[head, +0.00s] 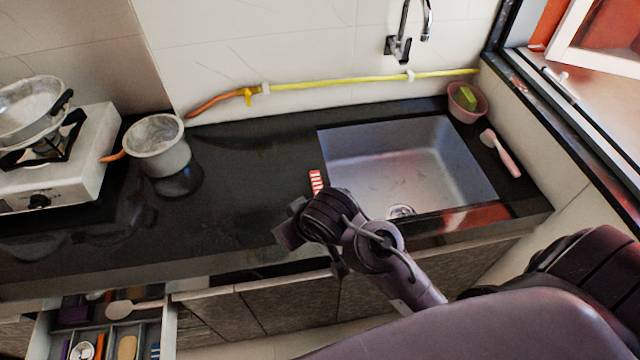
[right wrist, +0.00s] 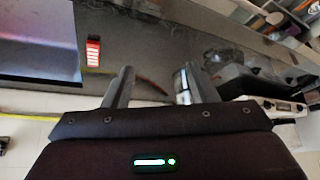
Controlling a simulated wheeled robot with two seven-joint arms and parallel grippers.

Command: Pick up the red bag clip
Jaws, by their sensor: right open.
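The red bag clip (head: 316,182) is a small red and white striped strip. It lies flat on the black counter beside the left edge of the sink, just past my right arm's wrist in the head view. It also shows in the right wrist view (right wrist: 93,52), left of and beyond the fingers, apart from them. My right gripper (right wrist: 156,72) is open and empty, with both fingers spread. In the head view its fingers are largely hidden by the wrist, near the counter's front edge. My left gripper is not in view.
A metal sink (head: 458,165) is right of the clip. A pot (head: 158,150) stands beside the stove (head: 85,160) at the left. An open drawer (head: 170,330) with utensils juts out at lower left. The counter between pot and clip is clear.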

